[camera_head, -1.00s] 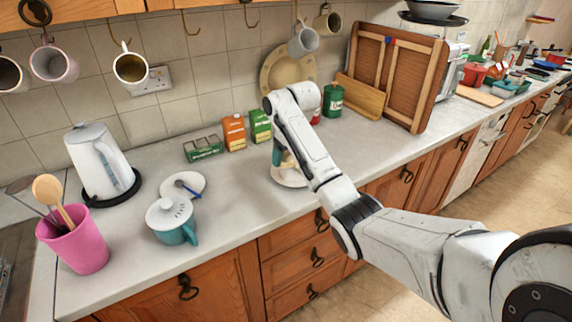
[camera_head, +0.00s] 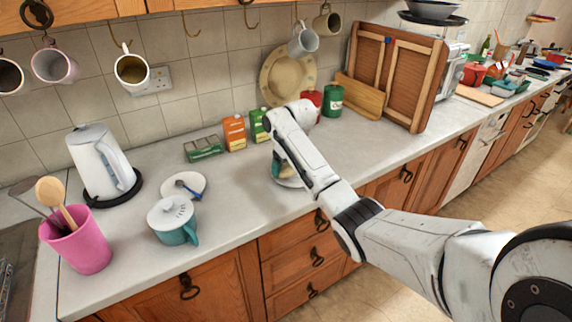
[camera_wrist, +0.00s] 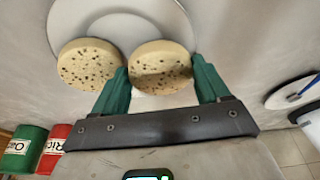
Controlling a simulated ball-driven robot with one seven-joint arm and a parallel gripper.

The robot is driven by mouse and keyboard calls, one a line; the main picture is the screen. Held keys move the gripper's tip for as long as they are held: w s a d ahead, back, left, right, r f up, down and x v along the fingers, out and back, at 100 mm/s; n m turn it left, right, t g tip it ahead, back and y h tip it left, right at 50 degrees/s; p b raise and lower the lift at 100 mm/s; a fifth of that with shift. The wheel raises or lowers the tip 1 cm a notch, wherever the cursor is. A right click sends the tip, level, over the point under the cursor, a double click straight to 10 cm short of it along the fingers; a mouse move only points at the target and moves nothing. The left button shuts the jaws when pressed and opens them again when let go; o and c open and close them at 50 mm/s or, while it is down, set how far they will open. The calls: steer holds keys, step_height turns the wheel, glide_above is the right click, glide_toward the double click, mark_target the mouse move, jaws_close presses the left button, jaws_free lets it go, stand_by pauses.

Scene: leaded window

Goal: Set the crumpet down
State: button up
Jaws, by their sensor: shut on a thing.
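My gripper (camera_wrist: 158,80) has green fingers, one on each side of a round, pale, pitted crumpet (camera_wrist: 160,64), and is shut on it. A second crumpet (camera_wrist: 88,65) lies just left of it in the wrist view, at the edge of a white plate (camera_wrist: 120,22). The held crumpet overlaps the plate's near part in that view; whether it touches the plate, I cannot tell. In the head view the plate (camera_head: 290,183) shows only as a sliver under my arm, which hides most of the gripper and the crumpets.
A teal lidded pot (camera_head: 174,222), a small white plate with a blue-handled utensil (camera_head: 187,185), a kettle (camera_head: 100,165) and a pink utensil pot (camera_head: 77,242) stand left. Boxes (camera_head: 234,133) and red and green tins (camera_head: 332,99) stand behind. Counter between teal pot and my arm is clear.

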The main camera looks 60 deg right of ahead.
steer(key=shift+f, duration=0.25)
steer(key=shift+a+f, duration=0.1)
steer(key=shift+f, duration=0.05)
steer(key=o, duration=1)
steer(key=shift+s+f, duration=0.1)
steer(key=shift+f, duration=0.05)
steer(key=shift+c, duration=0.2)
steer(key=shift+o, duration=0.4)
steer(key=shift+f, duration=0.1)
steer(key=shift+s, duration=0.1)
steer(key=shift+r, duration=0.4)
steer(key=v, duration=1.3)
steer(key=shift+w+d+b, duration=0.25)
steer(key=shift+w+b, duration=0.15)
